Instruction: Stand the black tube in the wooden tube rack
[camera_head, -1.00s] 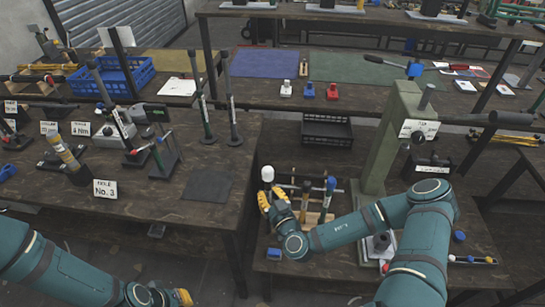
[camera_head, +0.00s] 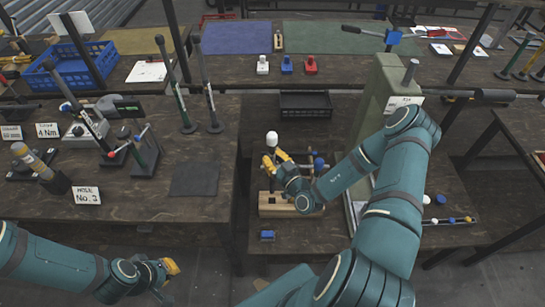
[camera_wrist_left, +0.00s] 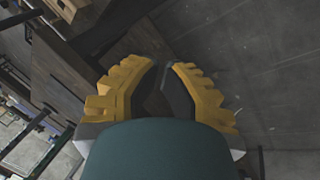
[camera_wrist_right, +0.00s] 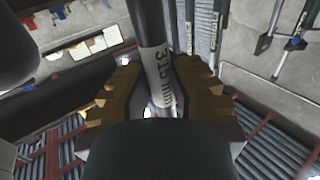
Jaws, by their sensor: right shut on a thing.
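The black tube (camera_wrist_right: 152,45) has a white cap and a pale "315 mm" label. My right gripper (camera_head: 272,160) is shut around it. In the head view its white top (camera_head: 272,138) sticks up above the fingers, and the tube looks near upright. It is over the left part of the wooden tube rack (camera_head: 275,210). My fingers and arm hide part of the rack, and I cannot tell if the tube's lower end is in a hole. My left gripper (camera_head: 172,267) is empty, its fingertips (camera_wrist_left: 163,66) nearly together, away to the left.
Other tubes with blue tops (camera_head: 319,164) stand at the rack's right part. A green press (camera_head: 372,130) stands just right of it. A black crate (camera_head: 306,105) is behind.

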